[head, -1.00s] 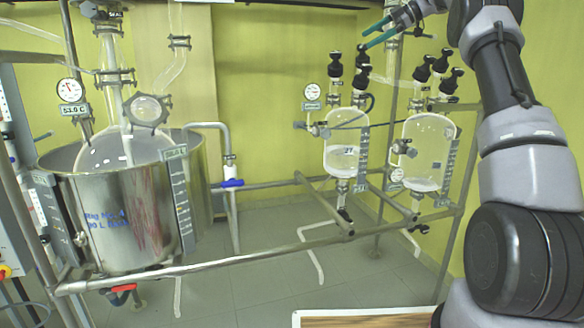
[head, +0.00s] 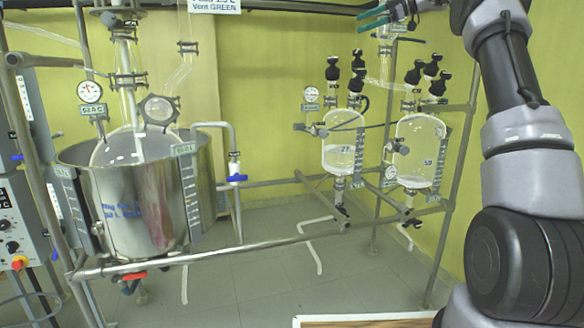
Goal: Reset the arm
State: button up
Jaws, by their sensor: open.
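My gripper (head: 368,19) is at the top of the head view, right of centre, with teal fingertips pointing left. It is open, and nothing shows between its fingers. My arm rises along the right side of the view and bends left at the top. The gripper appears above the black-capped glass vessels and apart from them.
A steel vat (head: 135,212) with a glass reactor stands at left. Two glass vessels, the left one (head: 343,142) and the right one (head: 418,145), hang in a pipe frame (head: 250,247). A control box (head: 14,230) is at far left. A wooden board (head: 365,323) lies at the bottom.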

jog(key=s+a+r+m+t+y, duration=0.15)
jog(key=r+t, duration=0.25)
jog(key=r, duration=0.4)
jog(key=s+a+r+m+t+y, duration=0.1)
jog(key=s+r+m+t, duration=0.15)
jog(key=r, duration=0.45)
jog(key=s+d+r+m+t+h, duration=0.4)
jog(key=s+d+m+t+h, duration=0.2)
jog(key=m+t+h, duration=0.4)
jog(key=s+d+f+m+g+h, duration=0.3)
jog(key=s+f+m+g+h, duration=0.15)
jog(key=s+f, duration=0.35)
jog(key=s+d+f+m+g+h, duration=0.25)
jog(key=s+f+m, duration=0.4)
jog(key=f, duration=0.35)
jog(key=s+a+f+g+y, duration=0.2)
jog(key=s+a+f+g, duration=0.2)
jog(key=s+f, duration=0.7)
jog(key=s+a+f+g+y, duration=0.1)
jog(key=s+a+f+g, duration=0.3)
jog(key=s+f, duration=0.8)
jog(key=shift+s+a+f+y, duration=0.2)
jog(key=shift+f+y, duration=0.15)
jog(key=shift+f, duration=0.2)
